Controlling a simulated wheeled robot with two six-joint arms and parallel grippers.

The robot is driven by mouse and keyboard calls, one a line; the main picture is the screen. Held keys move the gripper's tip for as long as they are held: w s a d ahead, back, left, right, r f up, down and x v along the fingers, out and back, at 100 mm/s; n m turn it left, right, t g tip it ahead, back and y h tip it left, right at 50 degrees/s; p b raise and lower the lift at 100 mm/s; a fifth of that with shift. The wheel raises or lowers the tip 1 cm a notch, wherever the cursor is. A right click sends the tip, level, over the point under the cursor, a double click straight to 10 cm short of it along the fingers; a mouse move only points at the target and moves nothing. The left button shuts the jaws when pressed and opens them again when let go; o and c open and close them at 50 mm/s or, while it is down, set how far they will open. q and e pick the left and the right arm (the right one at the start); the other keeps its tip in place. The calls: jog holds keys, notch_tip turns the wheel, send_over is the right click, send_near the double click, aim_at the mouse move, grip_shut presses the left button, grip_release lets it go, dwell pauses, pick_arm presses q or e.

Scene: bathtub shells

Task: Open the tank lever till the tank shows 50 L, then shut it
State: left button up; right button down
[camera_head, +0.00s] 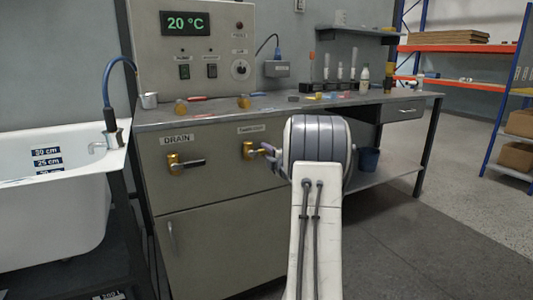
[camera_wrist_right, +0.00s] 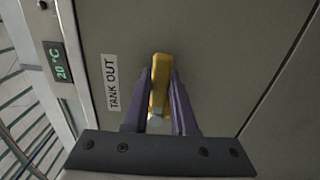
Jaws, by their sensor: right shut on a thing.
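The tank lever's brass valve (camera_head: 249,151) is on the grey cabinet front, under a small label. In the right wrist view the brass-coloured part (camera_wrist_right: 160,82) stands between my purple fingers, beside a label reading TANK OUT (camera_wrist_right: 111,82). My right gripper (camera_head: 268,151) is shut on the tank lever; the lever's handle is mostly hidden by the fingers, so its angle is hard to judge. The right gripper fills the lower middle of the wrist view (camera_wrist_right: 160,105). No tank litre reading is legible. My left gripper is not in view.
The DRAIN lever (camera_head: 190,162) is to the left on the same cabinet. A display (camera_head: 186,23) reads 20 °C. A white bathtub (camera_head: 60,210) with depth marks stands at left. Bottles and tubes stand on the bench (camera_head: 290,101). Floor at right is clear.

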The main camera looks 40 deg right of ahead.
jog(key=c, duration=0.7)
grip_release()
jog(key=p+v, duration=0.1)
jog(key=v, duration=0.9)
jog(key=shift+s+a+p, duration=0.15)
jog(key=shift+s+p, duration=0.05)
jog(key=shift+p, duration=0.15)
